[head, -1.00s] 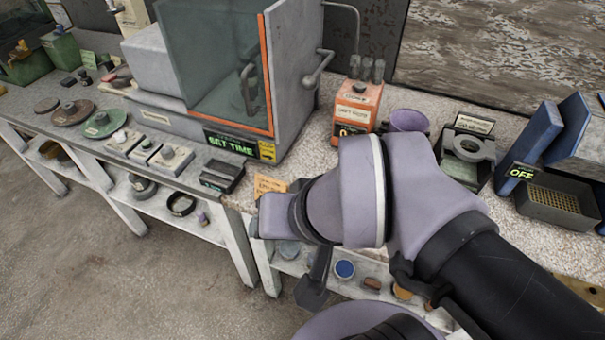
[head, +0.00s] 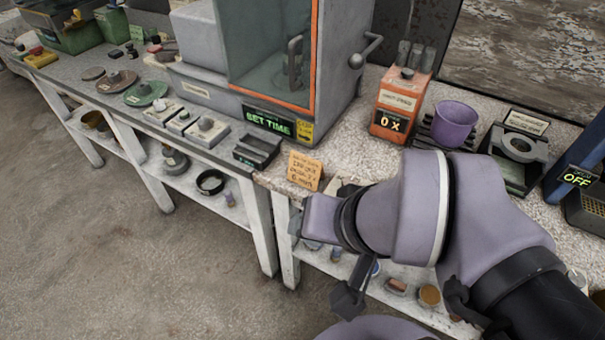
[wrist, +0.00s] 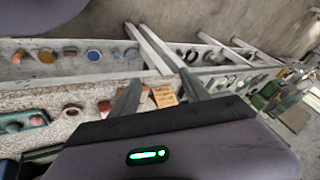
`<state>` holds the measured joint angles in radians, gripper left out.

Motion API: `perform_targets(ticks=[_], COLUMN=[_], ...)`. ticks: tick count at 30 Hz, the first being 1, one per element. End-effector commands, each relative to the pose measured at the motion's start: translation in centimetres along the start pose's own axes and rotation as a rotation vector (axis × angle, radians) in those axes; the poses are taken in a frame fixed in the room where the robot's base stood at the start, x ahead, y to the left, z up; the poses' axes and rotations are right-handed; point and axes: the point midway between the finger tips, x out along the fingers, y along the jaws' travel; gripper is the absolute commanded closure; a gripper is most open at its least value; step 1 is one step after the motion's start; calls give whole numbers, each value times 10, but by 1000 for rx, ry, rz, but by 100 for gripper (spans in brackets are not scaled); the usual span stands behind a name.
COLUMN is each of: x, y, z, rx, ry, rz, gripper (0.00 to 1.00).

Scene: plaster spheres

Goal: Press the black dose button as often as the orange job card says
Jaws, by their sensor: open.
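The orange dispenser (head: 398,105) stands on the bench right of the glass-fronted cabinet, with a display reading "0 X". A small black button (head: 407,73) shows on its top, in front of grey tubes. The orange job card (head: 305,170) stands at the bench's front edge. Its several lines are too small to read surely. It also shows in the wrist view (wrist: 164,96), between my fingers. My gripper (wrist: 162,80) is open and empty. In the head view my wrist is in front of the bench edge, right of the card and well below the dispenser.
A purple cup (head: 454,124) stands on a dark rack right of the dispenser. A grey device (head: 517,155) and a unit reading "OFF" (head: 576,178) are further right. The cabinet (head: 290,60) reads "SET TIME". Grey push blocks (head: 205,130) line the left bench. Speckled bench top before the dispenser is clear.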

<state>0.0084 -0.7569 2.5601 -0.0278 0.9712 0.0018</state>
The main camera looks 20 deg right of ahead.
Motion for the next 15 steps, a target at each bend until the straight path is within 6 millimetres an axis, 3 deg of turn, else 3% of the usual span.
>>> perform_targets(ticks=[5,13,15], x=[1,0,0], y=[0,0,0], z=[0,0,0], rx=[0,0,0], ry=[0,0,0], rz=[0,0,0], gripper=[45,96,100])
